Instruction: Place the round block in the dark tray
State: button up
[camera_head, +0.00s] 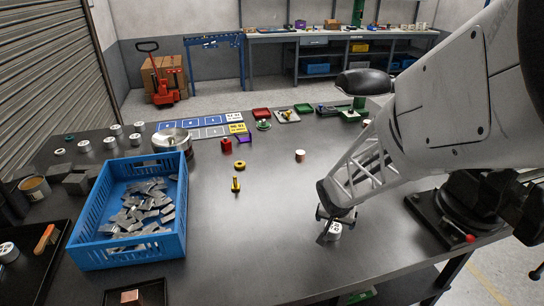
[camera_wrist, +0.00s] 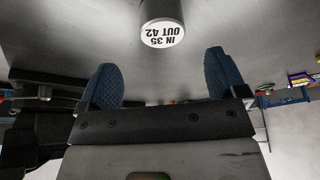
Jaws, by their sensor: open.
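My gripper (camera_head: 334,216) is open, pointing down at the right part of the dark table. A grey round block (camera_head: 333,232) with a white top label stands upright just beneath it, partly hidden by the fingers. In the wrist view the round block (camera_wrist: 162,14), marked "IN 35 OUT 42", shows just beyond the gap between the blue fingertips (camera_wrist: 160,68); I cannot tell whether it is touched. A larger dark tray (camera_head: 52,256) at far left holds a labelled cylinder and a wooden-handled tool.
A blue crate (camera_head: 130,257) of grey metal pieces stands at left. A copper-sided cylinder (camera_head: 300,155), a yellow upright piece (camera_head: 235,184) and a yellow ring (camera_head: 239,164) are mid-table. Several labelled cylinders stand at the back left. The front middle is clear.

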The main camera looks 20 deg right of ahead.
aim_at(333, 226)
jog(key=shift+x, duration=1.2)
jog(key=shift+f, duration=0.15)
jog(key=shift+x, duration=2.5)
jog(key=shift+a, duration=0.15)
jog(key=shift+c, duration=0.5)
jog(key=c, duration=1.1)
jog(key=shift+c, duration=0.2)
